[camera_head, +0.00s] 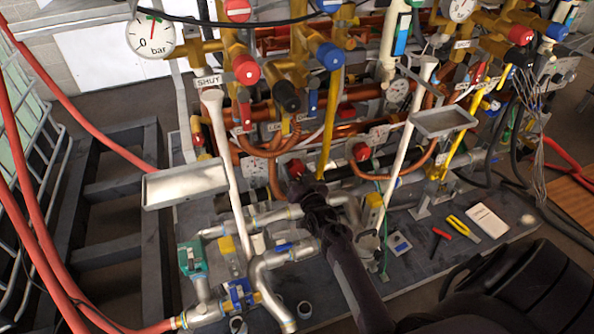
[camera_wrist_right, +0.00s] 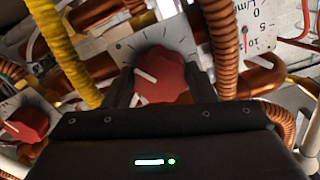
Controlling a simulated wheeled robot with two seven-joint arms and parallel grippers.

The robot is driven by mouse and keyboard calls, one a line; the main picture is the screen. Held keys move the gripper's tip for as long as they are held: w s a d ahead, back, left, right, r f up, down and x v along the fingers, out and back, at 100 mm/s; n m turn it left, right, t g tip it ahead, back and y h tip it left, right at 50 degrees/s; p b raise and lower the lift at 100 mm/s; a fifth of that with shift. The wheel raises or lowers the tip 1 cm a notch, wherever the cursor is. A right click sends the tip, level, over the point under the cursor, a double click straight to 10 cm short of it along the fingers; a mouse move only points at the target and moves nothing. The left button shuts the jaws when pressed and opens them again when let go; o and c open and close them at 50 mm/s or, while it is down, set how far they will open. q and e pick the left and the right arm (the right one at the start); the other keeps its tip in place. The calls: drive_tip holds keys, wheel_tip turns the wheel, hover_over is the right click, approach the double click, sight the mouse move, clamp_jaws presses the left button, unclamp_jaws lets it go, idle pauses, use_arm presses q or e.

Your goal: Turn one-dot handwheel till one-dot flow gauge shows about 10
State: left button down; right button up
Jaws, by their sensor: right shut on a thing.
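A red handwheel (camera_wrist_right: 165,78) with a white pointer line sits in front of a white plate with dark tick marks. It also shows in the head view (camera_head: 296,167). My right gripper (camera_head: 306,184) is shut on it, one finger on each side in the right wrist view. A white flow gauge (camera_wrist_right: 245,28) marked L/min, with 0, 5 and 10 in sight, is partly cut off at the top right there. A red mark lies near the 10; I cannot tell the exact reading. Dot marks are not readable. My left gripper is not in view.
A second red handwheel (camera_wrist_right: 24,123) and a yellow hose (camera_wrist_right: 66,50) lie left of the held one in the right wrist view. Copper pipes (camera_wrist_right: 226,45) crowd around. White funnel pipes and metal trays (camera_head: 185,185) stand close by. Tools (camera_head: 463,228) lie on the base plate.

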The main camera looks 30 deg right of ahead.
drive_tip(key=m, duration=0.2)
drive_tip(key=shift+m+p, duration=0.35)
drive_tip(key=shift+m, duration=0.05)
drive_tip(key=m, duration=0.3)
drive_tip(key=shift+a+p, duration=0.1)
drive_tip(key=shift+p, duration=0.3)
drive_tip(key=shift+f+m, duration=0.1)
drive_tip(key=shift+m, duration=0.5)
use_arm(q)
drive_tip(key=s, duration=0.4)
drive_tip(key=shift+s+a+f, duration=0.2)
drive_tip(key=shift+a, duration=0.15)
use_arm(e)
drive_tip(key=shift+m, duration=0.3)
drive_tip(key=o, duration=0.6)
drive_tip(key=shift+c, duration=0.2)
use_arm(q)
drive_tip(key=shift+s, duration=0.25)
use_arm(e)
drive_tip(key=shift+o, duration=0.7)
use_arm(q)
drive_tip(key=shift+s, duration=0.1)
use_arm(e)
drive_tip(key=shift+s, duration=0.1)
